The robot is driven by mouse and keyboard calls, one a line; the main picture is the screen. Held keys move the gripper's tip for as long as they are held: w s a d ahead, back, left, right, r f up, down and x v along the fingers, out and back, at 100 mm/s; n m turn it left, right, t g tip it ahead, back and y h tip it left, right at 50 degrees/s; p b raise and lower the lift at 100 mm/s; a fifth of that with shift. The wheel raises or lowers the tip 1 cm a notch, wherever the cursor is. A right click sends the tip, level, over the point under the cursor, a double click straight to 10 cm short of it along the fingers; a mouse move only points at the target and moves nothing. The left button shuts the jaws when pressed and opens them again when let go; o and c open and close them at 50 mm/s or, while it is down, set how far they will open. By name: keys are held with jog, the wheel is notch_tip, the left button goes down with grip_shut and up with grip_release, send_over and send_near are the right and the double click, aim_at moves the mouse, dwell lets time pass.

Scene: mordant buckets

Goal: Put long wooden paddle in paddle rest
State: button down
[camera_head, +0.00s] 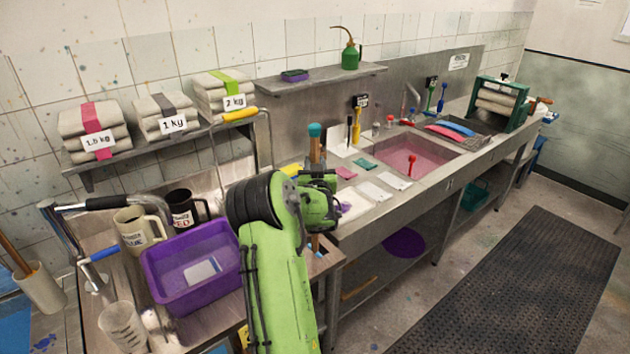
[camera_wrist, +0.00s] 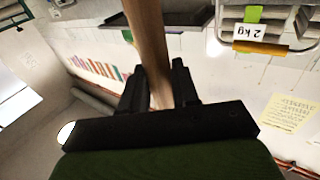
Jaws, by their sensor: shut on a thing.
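The long wooden paddle (camera_head: 315,151) stands roughly upright in the head view, with a teal top end. Its shaft also shows in the wrist view (camera_wrist: 147,38), running up between the fingers. My gripper (camera_wrist: 158,88) is shut on this shaft; it also shows in the head view (camera_head: 318,188), over the near edge of the steel counter. My green arm hides part of the paddle's lower length, and its bottom end is not clear. I cannot tell for sure which thing is the paddle rest.
A purple tub (camera_head: 190,270), two mugs (camera_head: 140,230) and a clear measuring cup (camera_head: 122,325) stand left of my arm. A beige pot (camera_head: 40,290) with wooden sticks stands far left. A pink-filled sink (camera_head: 405,160) lies right. The floor mat (camera_head: 520,290) is clear.

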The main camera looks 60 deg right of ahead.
notch_tip(320, 180, down, 5)
jog(key=shift+f, duration=0.1)
jog(key=shift+f+b, duration=0.15)
jog(key=shift+b, duration=0.2)
jog(key=c, duration=0.8)
grip_release()
